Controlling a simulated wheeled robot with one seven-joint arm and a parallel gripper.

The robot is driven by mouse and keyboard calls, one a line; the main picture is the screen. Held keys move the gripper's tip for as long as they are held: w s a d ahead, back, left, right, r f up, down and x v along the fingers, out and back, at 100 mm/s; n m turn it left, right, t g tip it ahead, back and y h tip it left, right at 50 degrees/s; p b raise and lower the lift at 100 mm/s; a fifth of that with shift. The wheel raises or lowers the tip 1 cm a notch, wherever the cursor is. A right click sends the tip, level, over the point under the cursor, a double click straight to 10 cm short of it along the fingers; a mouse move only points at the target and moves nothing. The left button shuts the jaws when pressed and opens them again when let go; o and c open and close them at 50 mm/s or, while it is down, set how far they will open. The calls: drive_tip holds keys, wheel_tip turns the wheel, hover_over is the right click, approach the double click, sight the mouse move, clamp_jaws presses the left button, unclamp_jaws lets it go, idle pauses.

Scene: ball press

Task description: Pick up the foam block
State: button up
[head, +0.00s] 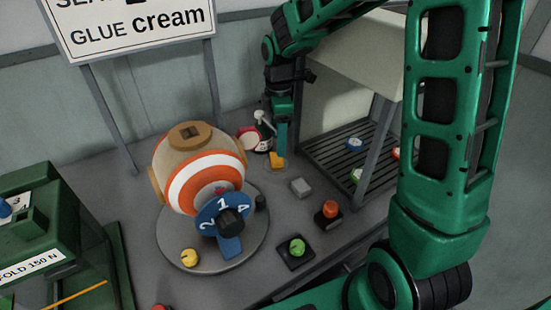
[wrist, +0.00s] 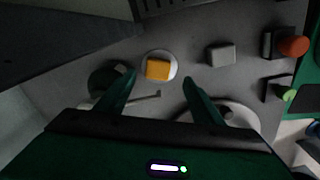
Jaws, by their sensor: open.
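A small orange-yellow block (head: 277,162) lies on the bench just below my gripper (head: 281,140). In the wrist view the yellow block (wrist: 158,69) rests on a pale round disc, between and ahead of my two fingertips (wrist: 158,80). A plain grey block (head: 301,187) sits on the bench closer to the robot, and in the wrist view it (wrist: 220,54) is right of the yellow one. I cannot tell by looks alone which block is foam. My gripper is open and holds nothing; its fingers point down, and the far finger is partly hidden in the head view.
A striped orange-and-white ball (head: 205,177) stands on a round base at left. A black button box with an orange knob (head: 329,211) and one with a green knob (head: 297,250) are nearer. A slatted rack (head: 335,147) is at right. Red-and-white round items (head: 250,138) stand beside my gripper.

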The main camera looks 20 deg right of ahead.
drive_tip(key=f, duration=0.6)
drive_tip(key=shift+w+d+f, duration=0.15)
drive_tip(key=shift+w+f, duration=0.05)
drive_tip(key=shift+f, duration=0.05)
drive_tip(key=shift+c, duration=0.2)
drive_tip(key=c, duration=1.2)
drive_tip(key=shift+o, duration=0.2)
wheel_tip(320, 180, up, 7)
drive_tip(key=shift+f, duration=0.15)
drive_tip(key=s+d, duration=0.1)
drive_tip(key=s, duration=0.8)
drive_tip(key=s+d, duration=0.2)
drive_tip(key=s, duration=0.6)
drive_tip(key=shift+s+d, duration=0.25)
drive_tip(key=shift+s, duration=0.1)
